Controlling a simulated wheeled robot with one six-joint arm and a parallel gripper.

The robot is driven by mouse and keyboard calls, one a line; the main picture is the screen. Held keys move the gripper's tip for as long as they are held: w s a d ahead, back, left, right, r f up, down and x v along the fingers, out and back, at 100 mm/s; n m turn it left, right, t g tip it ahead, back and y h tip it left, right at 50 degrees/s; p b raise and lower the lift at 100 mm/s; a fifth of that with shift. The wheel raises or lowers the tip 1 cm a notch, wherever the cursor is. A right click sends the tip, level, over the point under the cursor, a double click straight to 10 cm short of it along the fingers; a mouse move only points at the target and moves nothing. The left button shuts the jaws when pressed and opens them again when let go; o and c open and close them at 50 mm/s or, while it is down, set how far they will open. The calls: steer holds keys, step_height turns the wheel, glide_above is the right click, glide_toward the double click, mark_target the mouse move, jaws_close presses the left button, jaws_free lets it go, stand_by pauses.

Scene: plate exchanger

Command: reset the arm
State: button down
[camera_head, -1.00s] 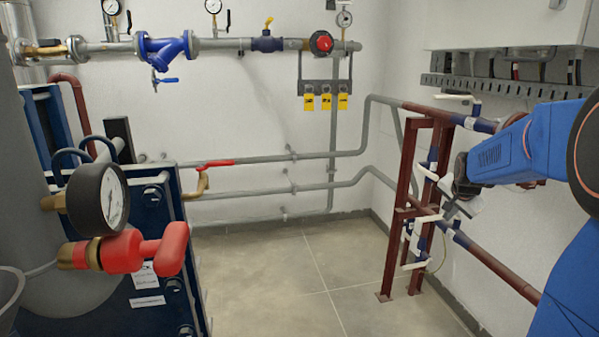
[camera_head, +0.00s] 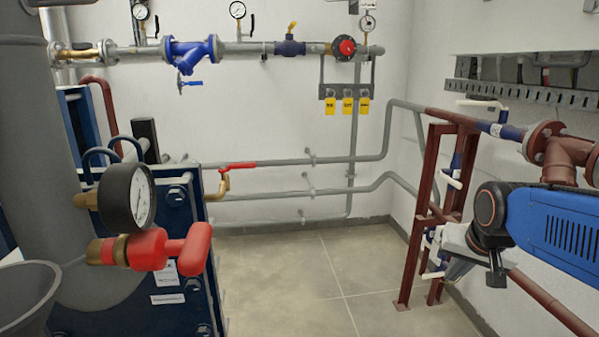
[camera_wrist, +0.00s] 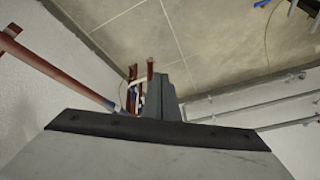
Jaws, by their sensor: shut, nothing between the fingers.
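My blue arm reaches in from the right in the head view. The red stand also shows beyond the fingers in the wrist view (camera_wrist: 132,95). I cannot tell how far the gripper is from the stand's pipes and white-handled valves.
A pressure gauge (camera_head: 129,196) and a red valve handle (camera_head: 180,248) stand at the left by the plate exchanger (camera_head: 187,309). Grey pipes (camera_head: 290,161) run along the back wall. A perforated rail (camera_head: 530,93) is on the right wall. The middle floor (camera_head: 310,275) is clear.

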steer(key=s+a+f+n, duration=0.2)
steer(key=s, duration=0.5)
steer(key=s+a+f+n+g+y, duration=0.1)
steer(key=s+a+f+n, duration=0.1)
steer(key=s, duration=0.6)
steer(key=shift+a+f+n, duration=0.3)
steer(key=shift+a+n, duration=0.2)
steer(key=shift+a, duration=0.25)
